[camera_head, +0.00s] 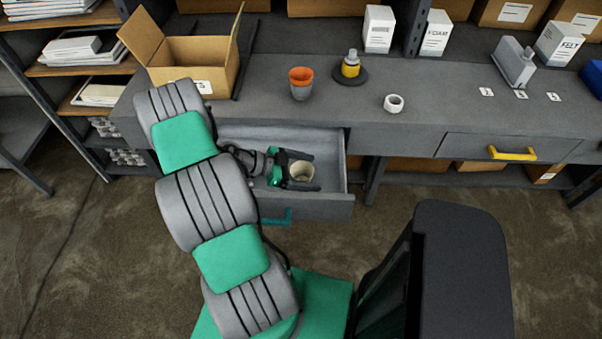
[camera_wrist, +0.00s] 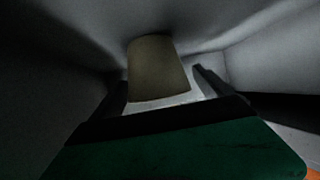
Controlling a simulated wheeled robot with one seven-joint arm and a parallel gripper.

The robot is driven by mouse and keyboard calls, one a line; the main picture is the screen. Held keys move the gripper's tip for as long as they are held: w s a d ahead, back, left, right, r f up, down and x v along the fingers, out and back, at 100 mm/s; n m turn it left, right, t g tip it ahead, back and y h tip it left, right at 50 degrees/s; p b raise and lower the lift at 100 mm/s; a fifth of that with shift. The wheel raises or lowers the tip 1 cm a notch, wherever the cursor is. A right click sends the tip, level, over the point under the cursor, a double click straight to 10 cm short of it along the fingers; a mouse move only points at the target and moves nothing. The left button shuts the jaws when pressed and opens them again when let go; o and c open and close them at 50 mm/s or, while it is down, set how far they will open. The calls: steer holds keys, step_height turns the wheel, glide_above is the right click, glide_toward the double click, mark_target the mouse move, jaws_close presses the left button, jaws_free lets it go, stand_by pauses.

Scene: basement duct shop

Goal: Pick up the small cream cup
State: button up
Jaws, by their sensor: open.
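The small cream cup (camera_head: 301,171) is inside the open grey drawer (camera_head: 331,199), below the desk top. My gripper (camera_head: 311,171) reaches into the drawer from the left with its jaws open, one finger on each side of the cup. In the wrist view the cup (camera_wrist: 159,70) stands between the two fingers of my gripper (camera_wrist: 160,90), dim and brownish in the shadow. Whether either finger touches the cup cannot be told. Part of the cup's near side is hidden by my gripper.
The drawer walls stand close around my gripper. On the desk top are an orange and grey cup (camera_head: 301,84), a yellow bottle on a dark disc (camera_head: 351,66), a white ring (camera_head: 393,104) and an open cardboard box (camera_head: 190,70). A shut drawer with a yellow handle (camera_head: 512,153) is at right.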

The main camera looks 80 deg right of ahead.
steer(key=shift+s+d+f, duration=0.15)
steer(key=shift+s+f, duration=0.1)
steer(key=shift+s, duration=0.1)
steer(key=shift+c, duration=0.4)
steer(key=c, duration=1.3)
